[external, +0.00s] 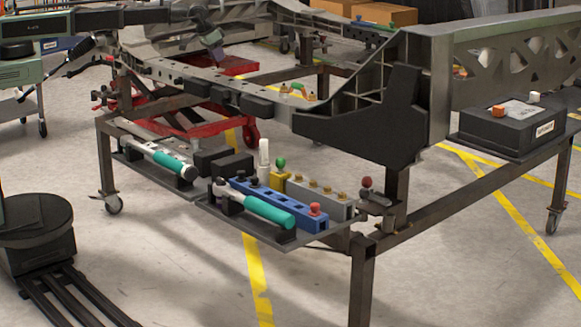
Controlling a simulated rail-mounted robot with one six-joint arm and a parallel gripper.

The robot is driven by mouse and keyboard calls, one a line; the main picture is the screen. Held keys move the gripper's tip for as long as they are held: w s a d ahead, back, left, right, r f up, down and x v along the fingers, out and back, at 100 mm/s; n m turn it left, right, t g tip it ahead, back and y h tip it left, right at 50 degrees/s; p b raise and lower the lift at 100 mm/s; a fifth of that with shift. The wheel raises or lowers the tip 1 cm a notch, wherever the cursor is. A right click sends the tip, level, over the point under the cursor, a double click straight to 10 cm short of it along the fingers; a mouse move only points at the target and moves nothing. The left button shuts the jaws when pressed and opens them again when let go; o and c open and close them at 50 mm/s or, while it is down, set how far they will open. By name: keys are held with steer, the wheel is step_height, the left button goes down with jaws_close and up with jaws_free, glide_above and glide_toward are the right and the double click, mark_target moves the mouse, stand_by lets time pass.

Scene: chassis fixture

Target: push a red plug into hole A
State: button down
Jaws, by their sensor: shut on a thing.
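My gripper (214,58) is at the top, left of the middle, tilted downward with its tip just above the grey chassis beam (160,70). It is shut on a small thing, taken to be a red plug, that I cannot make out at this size. Small dark holes show along the beam; no letter is readable, so I cannot tell which is hole A or whether the plug touches it. Another red plug (315,208) stands in the right end of the blue block (280,203).
A dark bracket (375,118) rises right of the beam. A black box (508,128) sits at the right.

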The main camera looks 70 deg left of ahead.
steer(key=shift+f+b, duration=0.45)
steer(key=shift+f, duration=0.45)
steer(key=shift+f+b, duration=0.95)
steer(key=shift+f+b, duration=0.6)
steer(key=c, duration=0.9)
jaws_free()
steer(key=shift+r, duration=0.1)
steer(key=shift+c, duration=0.5)
